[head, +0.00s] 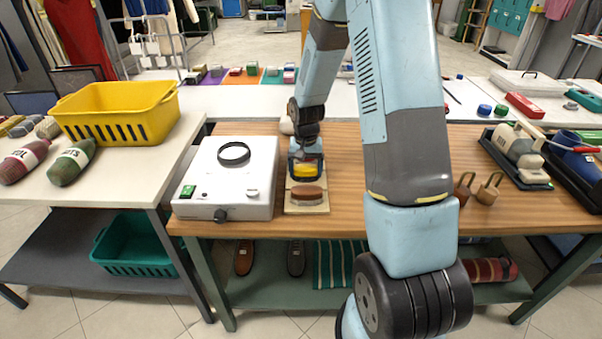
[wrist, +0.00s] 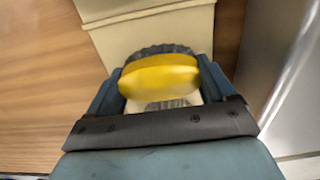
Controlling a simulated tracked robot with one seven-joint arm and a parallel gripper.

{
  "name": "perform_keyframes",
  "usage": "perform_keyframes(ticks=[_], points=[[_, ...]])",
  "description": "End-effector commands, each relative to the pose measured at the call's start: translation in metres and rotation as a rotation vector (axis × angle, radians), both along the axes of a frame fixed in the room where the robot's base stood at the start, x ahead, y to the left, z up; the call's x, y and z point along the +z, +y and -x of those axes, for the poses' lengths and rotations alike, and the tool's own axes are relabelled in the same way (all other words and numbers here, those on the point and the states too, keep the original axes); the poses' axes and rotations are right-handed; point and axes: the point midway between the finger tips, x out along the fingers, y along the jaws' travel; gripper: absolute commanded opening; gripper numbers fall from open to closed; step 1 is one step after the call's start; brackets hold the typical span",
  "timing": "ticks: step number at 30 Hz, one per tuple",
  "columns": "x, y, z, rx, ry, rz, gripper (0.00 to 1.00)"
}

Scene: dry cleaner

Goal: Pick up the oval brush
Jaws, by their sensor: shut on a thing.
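A yellow oval brush (wrist: 160,80) with dark grey bristles sits between the two fingers of my gripper (wrist: 163,90) in the wrist view. My gripper is shut on it. In the head view the yellow brush (head: 306,171) shows under my gripper (head: 306,163), at the far part of a narrow cream tray (head: 306,209). Whether the brush touches the tray is hard to tell. A brown oval brush (head: 306,194) lies on the near part of the same tray, just in front of my gripper.
A white box-shaped device (head: 205,200) with a black ring stands close left of the tray. Wooden table surface is clear to the tray's right. Two brown wooden pieces (head: 487,192) and a cream machine (head: 520,150) stand farther right. A yellow basket (head: 115,112) is on the left table.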

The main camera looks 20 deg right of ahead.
Motion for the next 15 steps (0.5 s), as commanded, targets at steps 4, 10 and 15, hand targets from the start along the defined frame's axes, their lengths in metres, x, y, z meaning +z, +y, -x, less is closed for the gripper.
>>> perform_keyframes(ticks=[4, 10, 15], points=[[0.0001, 0.0001, -0.0001, 0.0, 0.0, 0.0, 0.53], [0.0003, 0.0002, -0.0002, 0.0, 0.0, 0.0, 0.46], [0.0085, 0.0002, -0.0008, 0.001, -0.003, 0.0, 0.46]])
